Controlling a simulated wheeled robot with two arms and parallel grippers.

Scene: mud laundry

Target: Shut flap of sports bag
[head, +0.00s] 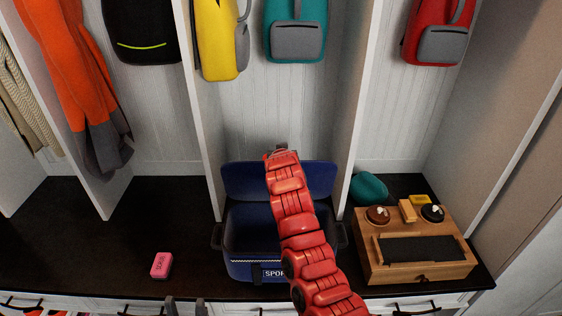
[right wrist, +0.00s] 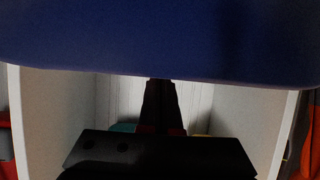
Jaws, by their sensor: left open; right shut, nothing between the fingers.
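The blue sports bag (head: 240,270) sits on the dark bench. Its flap (head: 243,182) stands raised at the back, leaving the bag open at the top. My red right arm crosses in front of the bag and hides part of it. My right gripper (head: 280,151) is at the flap's top edge, shut and empty. In the right wrist view, the flap (right wrist: 160,40) fills the top and the closed dark fingers (right wrist: 161,84) reach its edge; contact is unclear. My left gripper (head: 186,306) is open and empty at the bottom edge, in front of the bench.
A pink block (head: 161,265) lies on the bench left of the bag. A wooden box (head: 415,262) with brushes and a teal item (head: 369,188) are to the right. White dividers (head: 203,120) rise behind the bag on both sides. Backpacks hang above.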

